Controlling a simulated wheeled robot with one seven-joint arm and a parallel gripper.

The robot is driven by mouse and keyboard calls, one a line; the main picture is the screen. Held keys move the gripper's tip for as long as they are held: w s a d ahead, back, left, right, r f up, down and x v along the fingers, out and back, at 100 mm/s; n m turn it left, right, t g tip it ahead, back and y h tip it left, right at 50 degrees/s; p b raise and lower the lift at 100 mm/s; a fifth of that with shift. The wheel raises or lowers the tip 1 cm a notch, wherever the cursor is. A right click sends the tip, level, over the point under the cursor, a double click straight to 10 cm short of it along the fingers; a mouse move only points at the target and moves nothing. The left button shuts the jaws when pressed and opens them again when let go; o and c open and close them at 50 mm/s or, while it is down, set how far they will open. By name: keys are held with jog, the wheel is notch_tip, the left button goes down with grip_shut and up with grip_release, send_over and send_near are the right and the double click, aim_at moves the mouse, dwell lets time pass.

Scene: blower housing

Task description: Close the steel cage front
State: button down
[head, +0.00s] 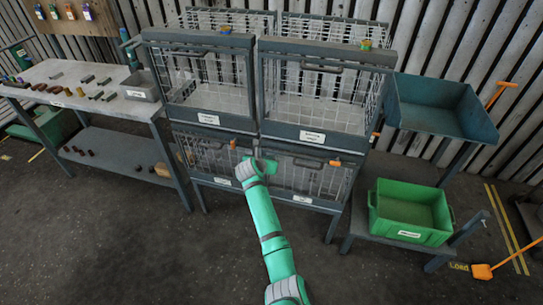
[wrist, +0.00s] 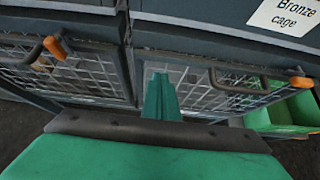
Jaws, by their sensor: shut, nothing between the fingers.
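A rack of wire cages in dark frames fills the middle of the head view. It has an upper left cage (head: 208,95), an upper right cage (head: 315,105), a lower left front (head: 208,158) and a lower right front (head: 290,178). The head-view labels are too small to read, so I cannot tell which is the steel cage. The wrist view shows a "Bronze cage" label (wrist: 287,15) above the lower right front (wrist: 205,90). Both lower fronts look shut. My gripper (head: 262,163) is shut and empty before the post between them; it also shows in the wrist view (wrist: 162,95).
A workbench (head: 105,85) with small parts stands left. A blue-grey bin (head: 435,105) and a green crate (head: 410,212) stand right. Orange latches (head: 335,163) and handles project from the lower fronts. The floor in front is clear.

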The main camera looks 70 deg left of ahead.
jog(key=shift+w+a+r, duration=1)
jog(key=shift+a+r, duration=0.25)
jog(key=shift+r, duration=3.4)
jog(key=d+f+m+y, duration=0.2)
jog(key=d+f+m, duration=0.9)
jog(key=d+f, duration=0.15)
jog(key=s+d+f+m+t+h, duration=0.1)
jog(key=d+f+m+t, duration=0.1)
jog(key=d+m, duration=0.8)
jog(key=d+f+m+t, duration=0.1)
jog(key=d+f+m, duration=0.3)
jog(key=d, duration=1.1)
jog(key=s+d+r+m+t+h, duration=0.1)
jog(key=s+d+m, duration=0.1)
jog(key=d+m, duration=0.35)
jog(key=s+d+r+m+t+h, duration=0.1)
jog(key=s+d+m+h, duration=0.1)
jog(key=d, duration=0.6)
jog(key=s+d+r+m+t+h, duration=0.1)
jog(key=s+d+r+m+t, duration=0.2)
jog(key=d, duration=0.4)
jog(key=s+d+r+m+h, duration=0.2)
jog(key=s+d+r+m, duration=0.3)
jog(key=d, duration=0.4)
jog(key=s+d+r+m+h, duration=0.3)
jog(key=s+d+r+m, duration=0.2)
jog(key=d, duration=0.4)
jog(key=shift+s+r+t, duration=0.3)
jog(key=shift+s+r, duration=0.05)
jog(key=shift+s, duration=0.2)
